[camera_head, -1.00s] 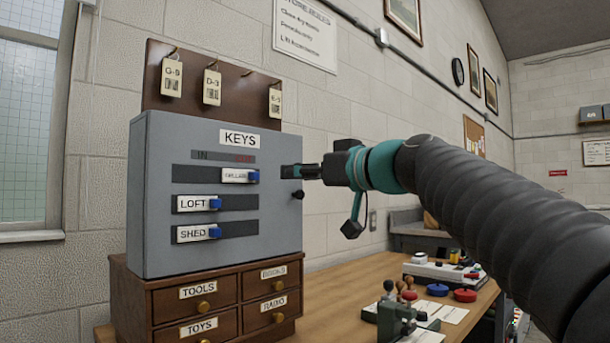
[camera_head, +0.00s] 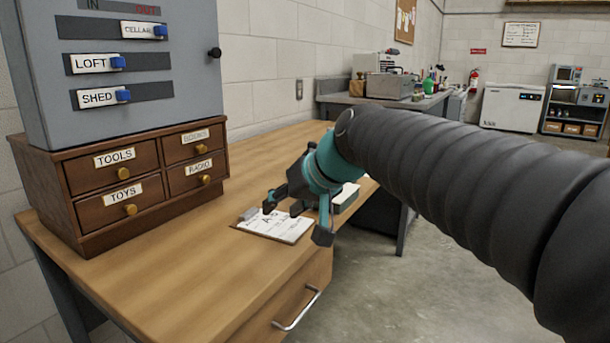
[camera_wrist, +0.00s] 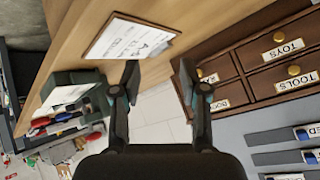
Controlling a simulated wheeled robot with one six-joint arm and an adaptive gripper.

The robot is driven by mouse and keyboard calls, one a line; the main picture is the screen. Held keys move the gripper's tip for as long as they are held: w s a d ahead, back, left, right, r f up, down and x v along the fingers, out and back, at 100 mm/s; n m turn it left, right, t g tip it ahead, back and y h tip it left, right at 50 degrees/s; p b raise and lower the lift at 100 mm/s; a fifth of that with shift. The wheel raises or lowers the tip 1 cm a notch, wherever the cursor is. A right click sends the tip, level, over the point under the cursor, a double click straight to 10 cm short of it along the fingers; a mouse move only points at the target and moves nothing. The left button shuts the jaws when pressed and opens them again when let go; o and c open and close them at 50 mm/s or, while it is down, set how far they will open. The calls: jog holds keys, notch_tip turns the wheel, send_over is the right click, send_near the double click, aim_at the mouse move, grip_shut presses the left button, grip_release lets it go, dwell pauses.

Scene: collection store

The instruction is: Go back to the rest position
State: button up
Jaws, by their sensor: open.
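My gripper (camera_head: 283,207) hangs over the wooden desk (camera_head: 190,255), in front of and to the right of the small drawer chest. In the wrist view my gripper (camera_wrist: 158,78) has its two fingers spread apart with nothing between them. The grey key cabinet (camera_head: 190,92) stands on the chest at the left. Its sliders are labelled CELLAR, LOFT and SHED; the CELLAR slider (camera_head: 143,30) sits farther right, under OUT, than the LOFT slider (camera_head: 95,63) and the SHED slider (camera_head: 103,97).
The chest (camera_head: 70,175) has drawers marked TOOLS and TOYS, among others. A clipboard with paper (camera_head: 280,226) lies on the desk near my gripper. A dark box with paper (camera_head: 345,197) is partly hidden behind it. Open floor (camera_head: 400,290) lies to the right.

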jog(key=s+d+f+m+g+h, duration=0.1)
jog(key=s+d+f+m+h, duration=0.2)
jog(key=s+d+f, duration=1.5)
jog(key=shift+s+d+h, duration=0.65)
jog(key=shift+s+h, duration=1.05)
